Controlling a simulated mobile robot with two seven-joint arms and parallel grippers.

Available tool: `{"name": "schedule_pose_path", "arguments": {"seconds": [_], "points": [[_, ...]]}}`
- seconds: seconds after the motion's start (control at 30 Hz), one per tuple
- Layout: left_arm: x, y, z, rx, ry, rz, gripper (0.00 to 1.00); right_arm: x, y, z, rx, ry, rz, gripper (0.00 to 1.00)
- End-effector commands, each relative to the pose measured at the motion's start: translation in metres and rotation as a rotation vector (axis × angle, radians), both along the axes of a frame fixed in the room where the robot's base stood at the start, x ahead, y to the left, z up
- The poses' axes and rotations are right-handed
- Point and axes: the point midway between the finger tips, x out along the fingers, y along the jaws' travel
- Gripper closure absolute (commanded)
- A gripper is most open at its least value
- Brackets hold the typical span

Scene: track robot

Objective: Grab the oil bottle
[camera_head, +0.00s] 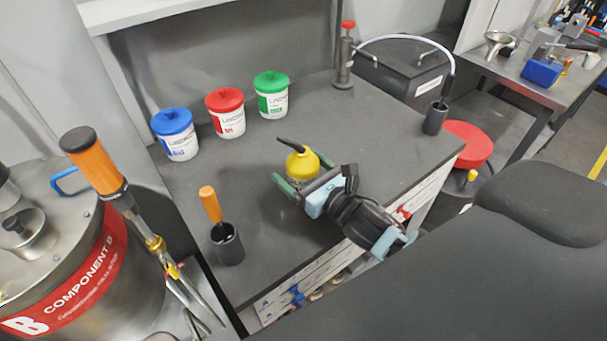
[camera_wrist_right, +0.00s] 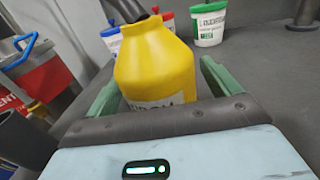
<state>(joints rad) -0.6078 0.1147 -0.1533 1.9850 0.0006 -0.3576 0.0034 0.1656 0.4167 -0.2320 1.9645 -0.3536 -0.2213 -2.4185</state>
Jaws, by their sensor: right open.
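The oil bottle (camera_head: 302,163) is yellow with a dark spout and stands upright on the grey workbench. My right gripper (camera_head: 304,171) is open at the bottle, with one green finger on each side of it. In the right wrist view the yellow bottle (camera_wrist_right: 156,65) stands between the two green fingers of the gripper (camera_wrist_right: 158,85). A gap shows beside the right finger. The lower part of the bottle is hidden behind the gripper. My left gripper is not in view.
Blue (camera_head: 175,137), red (camera_head: 226,115) and green (camera_head: 271,97) lidded tubs stand at the back of the workbench (camera_head: 370,160). A black cup (camera_head: 227,246) with an orange-handled tool stands front left. A grey pump (camera_head: 344,62) stands at the back. The bench between is clear.

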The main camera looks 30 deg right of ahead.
Motion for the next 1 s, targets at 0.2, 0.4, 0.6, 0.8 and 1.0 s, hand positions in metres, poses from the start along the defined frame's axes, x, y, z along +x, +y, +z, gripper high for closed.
{"name": "schedule_pose_path", "arguments": {"seconds": [0.2,0.4,0.6,0.8,1.0], "points": [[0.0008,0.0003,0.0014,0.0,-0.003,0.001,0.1,0.0117,0.0032,-0.0003,0.0,0.0,0.001,0.11],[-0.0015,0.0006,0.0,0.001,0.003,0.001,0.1,0.0114,0.003,-0.0008,-0.001,0.001,0.001,0.15],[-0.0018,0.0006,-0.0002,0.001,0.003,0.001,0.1,0.0112,0.0029,-0.0006,-0.001,0.001,0.001,0.41],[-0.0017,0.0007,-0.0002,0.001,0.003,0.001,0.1,0.0112,0.0029,-0.0006,-0.001,0.001,0.001,0.68],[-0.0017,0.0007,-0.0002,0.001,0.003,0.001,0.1,0.0114,0.0029,0.001,-0.001,-0.003,0.002,0.75]]}}
